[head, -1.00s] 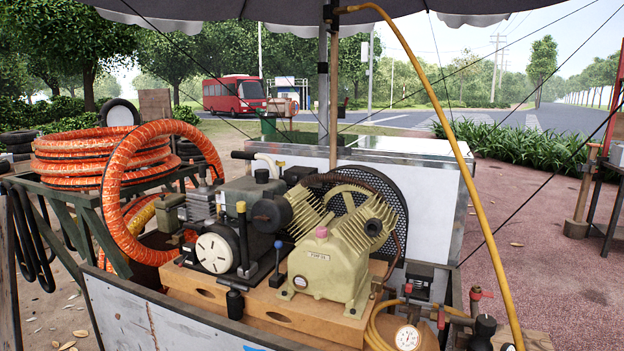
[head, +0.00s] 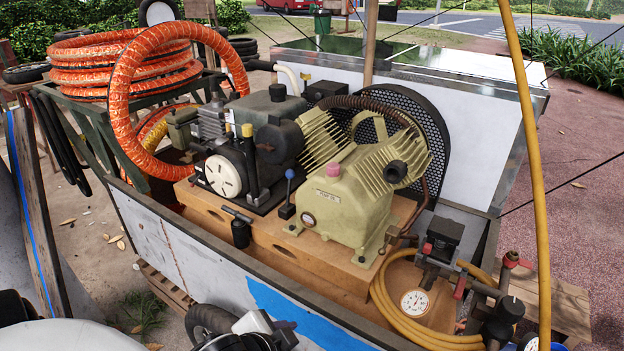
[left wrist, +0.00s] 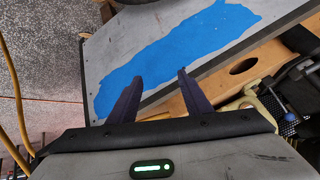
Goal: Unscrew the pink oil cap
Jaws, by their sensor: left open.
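The pink oil cap (head: 333,169) sits on top of the cream compressor crankcase (head: 340,205), near the middle of the head view. My left gripper (left wrist: 158,76) is open and empty in the left wrist view, its two dark fingers apart over the cart's side panel with blue paint (left wrist: 170,55). In the head view part of it shows low at the bottom edge (head: 285,325), below and apart from the cap, outside the cart wall. The cap does not show in the left wrist view. My right gripper is not in view.
A yellow hose (head: 532,150) rises on the right. A pressure gauge (head: 414,302) lies front right. Orange hose coils (head: 125,65) stand at left.

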